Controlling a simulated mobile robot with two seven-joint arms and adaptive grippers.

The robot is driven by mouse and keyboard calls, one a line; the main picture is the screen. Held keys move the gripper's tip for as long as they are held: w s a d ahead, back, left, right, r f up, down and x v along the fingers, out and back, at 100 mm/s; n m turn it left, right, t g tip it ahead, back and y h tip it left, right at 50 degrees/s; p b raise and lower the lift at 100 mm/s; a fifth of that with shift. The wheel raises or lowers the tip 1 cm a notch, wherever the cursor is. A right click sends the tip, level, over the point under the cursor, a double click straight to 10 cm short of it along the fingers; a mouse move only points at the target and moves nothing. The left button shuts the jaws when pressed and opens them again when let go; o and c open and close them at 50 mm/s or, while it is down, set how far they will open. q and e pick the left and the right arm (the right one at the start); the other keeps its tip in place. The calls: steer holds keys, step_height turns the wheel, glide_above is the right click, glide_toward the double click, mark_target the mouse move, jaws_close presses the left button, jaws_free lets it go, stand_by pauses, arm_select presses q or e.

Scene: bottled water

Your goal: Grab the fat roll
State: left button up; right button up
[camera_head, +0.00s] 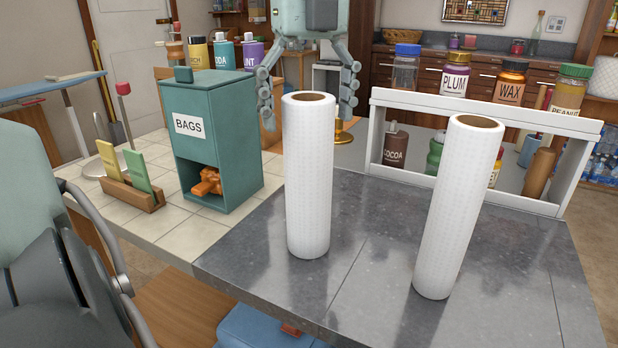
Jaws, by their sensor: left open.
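Two white, finely dimpled paper rolls with brown cores stand on the grey stone counter (375,262). The left roll (309,190) looks upright. The right roll (458,205) looks slightly wider and slanted in the picture; I cannot tell whether it is truly fatter or only nearer. My left gripper (308,120) points down from the top edge with its fingers spread wide. Its fingertips show on both sides of the left roll's top, with gaps and no visible contact. I cannot tell how far behind or around the roll they are. My right gripper is out of view.
A green BAGS box (213,142) stands left of the rolls on pale tiles. A small wooden holder (130,192) is left of it. A white shelf rack (470,203) with jars stands behind the right roll. Bare counter lies between the rolls.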

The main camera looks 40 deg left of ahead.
arm_select(q)
steer(key=shift+f, duration=0.75)
steer(key=shift+c, duration=0.6)
steer(key=c, duration=1.6)
steer(key=shift+r, duration=0.15)
